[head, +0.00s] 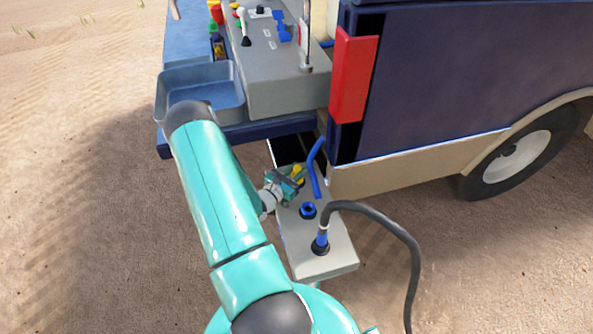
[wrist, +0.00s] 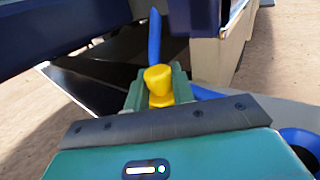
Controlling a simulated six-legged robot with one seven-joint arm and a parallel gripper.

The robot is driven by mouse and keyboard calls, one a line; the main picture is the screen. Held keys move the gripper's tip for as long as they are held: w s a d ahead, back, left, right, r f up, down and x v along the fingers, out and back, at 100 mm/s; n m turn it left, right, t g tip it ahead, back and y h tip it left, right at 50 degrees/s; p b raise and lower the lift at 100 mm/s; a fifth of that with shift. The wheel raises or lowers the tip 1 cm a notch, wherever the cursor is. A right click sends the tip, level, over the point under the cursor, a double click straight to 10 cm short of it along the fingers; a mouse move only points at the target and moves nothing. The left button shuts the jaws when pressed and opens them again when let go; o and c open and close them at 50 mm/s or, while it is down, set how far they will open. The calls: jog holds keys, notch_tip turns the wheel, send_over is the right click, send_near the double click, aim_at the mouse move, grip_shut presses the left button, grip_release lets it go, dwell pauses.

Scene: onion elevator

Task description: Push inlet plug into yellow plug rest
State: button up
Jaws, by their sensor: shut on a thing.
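My gripper (head: 290,182) is low over the far part of a small grey platform (head: 330,262) beside the vehicle. It is shut on a yellow plug-like piece (head: 299,172), which I take to be the inlet plug. In the wrist view the yellow piece (wrist: 158,82) stands between the green fingers (wrist: 158,97), its wide round top clear above them. Its lower end is hidden by the fingers, so I cannot tell whether it sits in a rest. No separate yellow plug rest can be made out.
A blue ring socket (head: 308,210) and a blue connector (head: 320,243) with a black hose (head: 405,240) are on the platform. A blue-grey tray (head: 205,88), grey counter (head: 275,85) and red panel (head: 354,75) stand beyond.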

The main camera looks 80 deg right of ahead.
jog(key=shift+f, duration=0.85)
dwell(0.3)
jog(key=o, duration=1)
jog(key=shift+o, duration=0.2)
jog(key=shift+w+a, duration=0.1)
jog(key=v, duration=1.3)
jog(key=shift+a, duration=0.3)
jog(key=shift+w, duration=0.1)
